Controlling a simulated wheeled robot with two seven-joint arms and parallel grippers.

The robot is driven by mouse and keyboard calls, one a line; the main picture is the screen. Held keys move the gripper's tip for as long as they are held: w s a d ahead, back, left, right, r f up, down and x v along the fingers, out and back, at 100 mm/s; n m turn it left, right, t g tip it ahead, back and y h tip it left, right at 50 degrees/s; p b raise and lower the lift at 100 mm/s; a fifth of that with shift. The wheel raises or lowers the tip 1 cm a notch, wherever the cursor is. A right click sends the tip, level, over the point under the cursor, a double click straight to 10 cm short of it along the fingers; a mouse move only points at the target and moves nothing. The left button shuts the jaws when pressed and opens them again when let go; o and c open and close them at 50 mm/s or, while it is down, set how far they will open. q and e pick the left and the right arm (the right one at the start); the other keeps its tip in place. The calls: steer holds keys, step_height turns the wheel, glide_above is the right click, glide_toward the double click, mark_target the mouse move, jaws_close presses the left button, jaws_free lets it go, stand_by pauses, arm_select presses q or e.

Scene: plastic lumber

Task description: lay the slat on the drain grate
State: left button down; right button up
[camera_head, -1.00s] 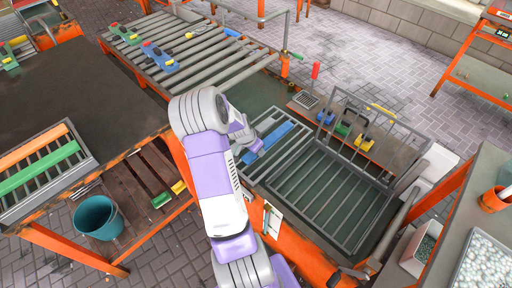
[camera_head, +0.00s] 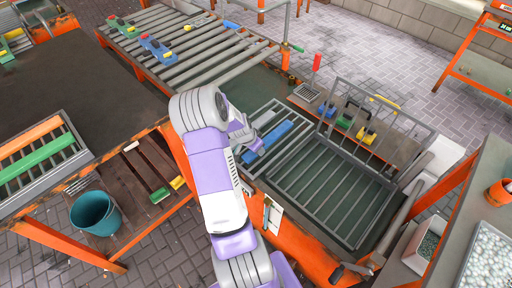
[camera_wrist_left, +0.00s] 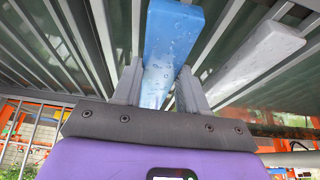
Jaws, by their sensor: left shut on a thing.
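The blue slat (camera_head: 269,141) lies over the barred grate (camera_head: 298,149) at the left end of the orange-framed bench in the head view. My left gripper (camera_head: 252,151) is at the slat's near end. In the left wrist view the gripper (camera_wrist_left: 160,88) is shut on the blue slat (camera_wrist_left: 172,42), one finger on each side. A pale grey slat (camera_wrist_left: 255,62) lies beside it, apart from the fingers. Bars show behind both slats. I cannot tell whether the blue slat touches the bars. My right gripper is not in view.
A wire basket (camera_head: 335,190) with a raised lid adjoins the grate on the right. A slatted rack (camera_head: 205,50) stands at the back left. A teal bucket (camera_head: 96,213) is at lower left.

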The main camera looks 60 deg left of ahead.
arm_select(q)
steer(key=shift+f+b, duration=0.4)
steer(key=shift+f, duration=0.15)
steer(key=c, duration=0.5)
jaws_free()
steer(key=p+v, duration=0.3)
steer(key=v, duration=0.4)
steer(key=shift+s+r, duration=0.1)
steer(key=shift+r, duration=0.2)
